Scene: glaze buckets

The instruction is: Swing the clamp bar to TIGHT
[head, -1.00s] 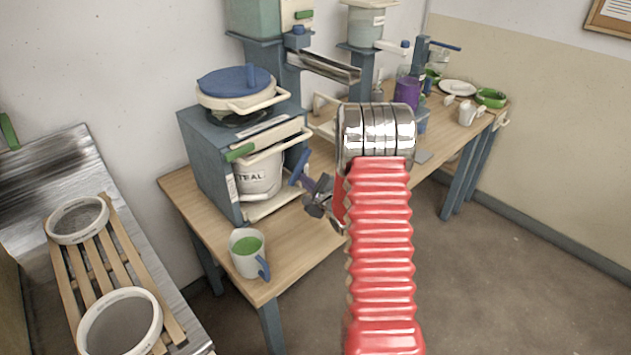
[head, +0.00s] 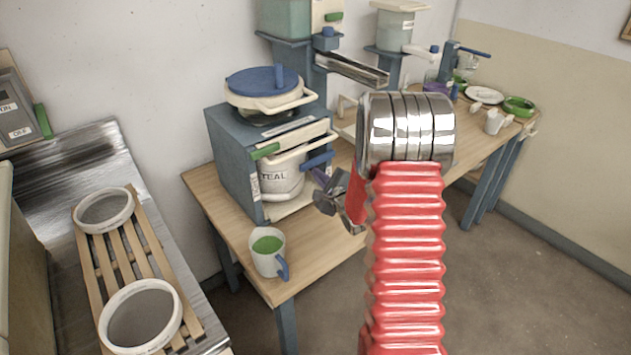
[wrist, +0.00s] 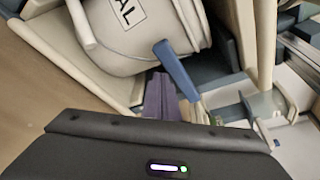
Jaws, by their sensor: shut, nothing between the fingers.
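A short blue bar (head: 318,161), which looks like the clamp bar, sticks out at the right front of the blue-grey stand (head: 232,165), beside the white bucket (head: 282,182) marked TEAL. It lies slightly tilted, right end up. In the wrist view the blue bar (wrist: 178,70) crosses in front of the bucket (wrist: 140,35). My gripper (head: 321,176) is shut and empty, just below the bar. In the wrist view its purple fingers (wrist: 162,97) are close beside the bar; I cannot tell whether they touch. No TIGHT mark is readable.
A white mug (head: 268,262) with green contents stands at the bench's (head: 318,245) front left corner. A blue-lidded pot (head: 252,92) sits on the stand. Sieves (head: 140,318) lie on a wooden rack at left. The bench front beside the mug is clear.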

